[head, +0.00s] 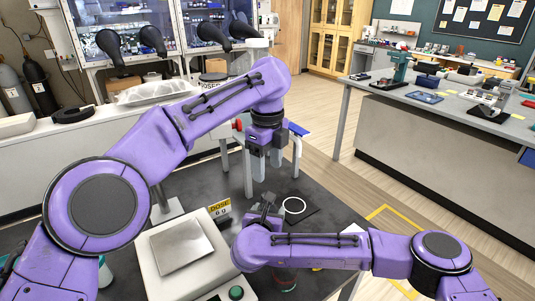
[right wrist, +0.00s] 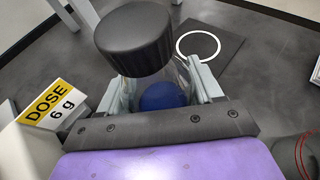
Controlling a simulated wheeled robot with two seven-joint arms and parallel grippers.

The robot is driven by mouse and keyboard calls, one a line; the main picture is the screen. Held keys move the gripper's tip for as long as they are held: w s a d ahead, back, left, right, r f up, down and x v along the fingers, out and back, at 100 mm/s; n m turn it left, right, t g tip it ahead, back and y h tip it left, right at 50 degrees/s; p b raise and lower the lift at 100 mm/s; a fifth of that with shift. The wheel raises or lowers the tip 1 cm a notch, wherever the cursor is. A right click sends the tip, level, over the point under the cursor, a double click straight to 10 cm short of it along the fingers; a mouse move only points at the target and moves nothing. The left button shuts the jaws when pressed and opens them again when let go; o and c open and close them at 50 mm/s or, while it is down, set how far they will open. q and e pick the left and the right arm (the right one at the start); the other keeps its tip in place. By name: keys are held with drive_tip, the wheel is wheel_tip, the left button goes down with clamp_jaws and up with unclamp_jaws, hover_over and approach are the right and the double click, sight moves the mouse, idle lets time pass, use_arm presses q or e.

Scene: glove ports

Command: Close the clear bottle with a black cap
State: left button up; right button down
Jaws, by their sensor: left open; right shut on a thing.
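The clear bottle (right wrist: 181,72) stands between the fingers of my right gripper (right wrist: 165,85) in the right wrist view, with something blue inside its lower part. The black cap (right wrist: 135,40) shows at the bottle's top, large and close to the camera; I cannot tell how tightly it sits. In the head view my right gripper (head: 264,208) is low over the table, and the bottle is hard to make out there. My left gripper (head: 266,172) is open, points down and hangs above and slightly behind the right one, with nothing visible between its fingers.
A scale (head: 178,246) with a metal plate stands at the left, beside a yellow DOSE 6 g sign (head: 220,207). A dark mat with a white ring (head: 293,205) lies behind the right gripper. A dark container (head: 285,281) is partly hidden under my right arm.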

drive_tip(key=shift+f, duration=0.1)
drive_tip(key=shift+c, duration=0.5)
unclamp_jaws()
use_arm(q)
wheel_tip(320, 180, up, 4)
drive_tip(key=shift+f, duration=0.2)
use_arm(e)
drive_tip(key=b+v, duration=0.2)
drive_tip(key=v, duration=0.7)
drive_tip(key=shift+s+a+b, duration=0.1)
drive_tip(key=shift+s+b, duration=0.05)
drive_tip(key=shift+b, duration=0.25)
use_arm(q)
drive_tip(key=shift+f, duration=1.45)
use_arm(e)
drive_tip(key=shift+s+r, duration=0.4)
drive_tip(key=shift+s, duration=0.1)
